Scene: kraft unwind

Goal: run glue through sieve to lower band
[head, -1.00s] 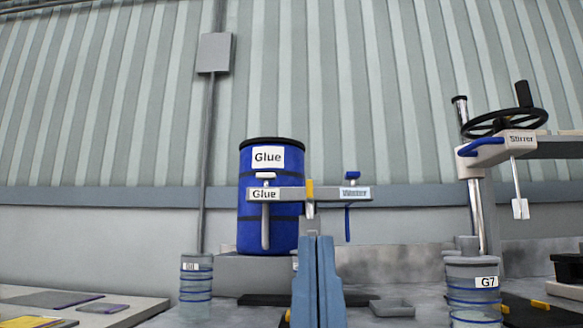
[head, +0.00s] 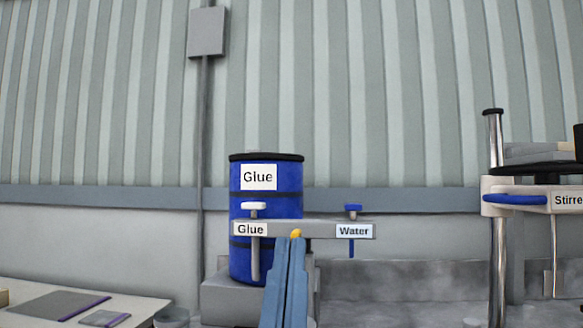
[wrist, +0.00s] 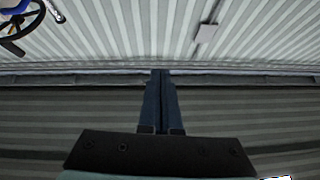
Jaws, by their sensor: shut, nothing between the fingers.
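The blue glue drum (head: 283,205) with a black lid and a "Glue" label stands on a grey block at the back wall. In front of it a grey bar (head: 309,229) carries a Glue tap (head: 254,240) with a white handle at left and a Water tap (head: 353,228) with a blue handle at right. My gripper (head: 296,238) is shut and empty, its blue fingers pointing up just before the bar. It also shows in the wrist view (wrist: 160,72), pointing toward the wall. I see no sieve or lower band mark in the current views.
The stirrer (head: 550,201) with its steel column stands at the right. A pale table (head: 130,312) with flat dark plates is at the lower left. A grey wall box (head: 207,32) hangs above. The wrist view shows a black handwheel (wrist: 20,28) at upper left.

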